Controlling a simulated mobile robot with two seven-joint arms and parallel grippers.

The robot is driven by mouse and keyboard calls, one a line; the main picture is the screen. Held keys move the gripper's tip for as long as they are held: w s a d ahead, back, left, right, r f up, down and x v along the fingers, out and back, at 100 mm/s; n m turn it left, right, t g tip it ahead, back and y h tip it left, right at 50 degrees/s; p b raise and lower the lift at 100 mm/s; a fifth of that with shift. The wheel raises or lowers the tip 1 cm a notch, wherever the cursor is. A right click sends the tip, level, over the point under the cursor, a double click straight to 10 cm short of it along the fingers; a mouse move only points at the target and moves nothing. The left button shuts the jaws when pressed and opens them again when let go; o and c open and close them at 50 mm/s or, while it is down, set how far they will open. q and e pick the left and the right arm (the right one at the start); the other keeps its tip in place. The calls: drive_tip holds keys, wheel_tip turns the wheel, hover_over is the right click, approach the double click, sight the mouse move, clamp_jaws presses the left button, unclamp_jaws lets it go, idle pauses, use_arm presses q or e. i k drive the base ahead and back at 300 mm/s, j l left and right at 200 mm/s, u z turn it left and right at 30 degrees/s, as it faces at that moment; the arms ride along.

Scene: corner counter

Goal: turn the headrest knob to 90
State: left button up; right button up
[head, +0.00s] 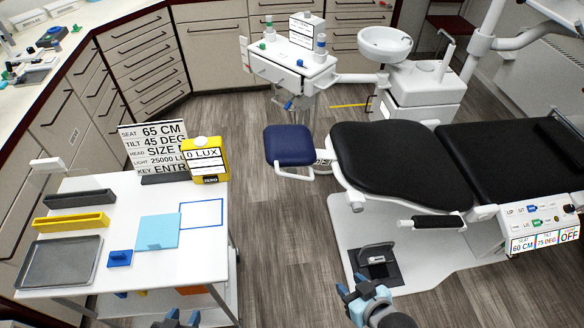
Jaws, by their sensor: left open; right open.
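No headrest knob can be made out in the head view. The black dental chair (395,165) lies across the right side, its far end cut by the picture edge. Its white control panel (535,212) has small coloured switches and displays reading seat 60 CM, tilt 75 DEG and light OFF. A sign (152,150) on the cart lists seat 65 CM, tilt 45 DEG and a partly hidden head line. My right gripper (364,291) is open and empty, below the chair's near side. My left gripper (182,319) is open at the bottom edge, mostly cut off.
A white cart (140,210) at left holds a yellow lux meter (205,160), a grey tray (60,262) and blue pieces. A foot pedal (378,258) sits on the chair base. Floor between cart and chair is clear.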

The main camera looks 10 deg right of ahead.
sight(356, 207)
drive_tip(key=z, duration=1)
drive_tip(key=i+l+u, duration=0.1)
drive_tip(key=l+u, duration=0.15)
drive_tip(key=u, duration=0.15)
drive_tip(key=l+u, duration=0.25)
drive_tip(key=u, duration=0.15)
drive_tip(key=l+u, duration=0.25)
drive_tip(key=u, duration=0.15)
drive_tip(key=l+u, duration=0.15)
drive_tip(key=l, duration=0.4)
drive_tip(key=k+l+u, duration=0.1)
drive_tip(key=l, duration=0.9)
drive_tip(key=k+l, duration=0.1)
drive_tip(key=l, duration=0.3)
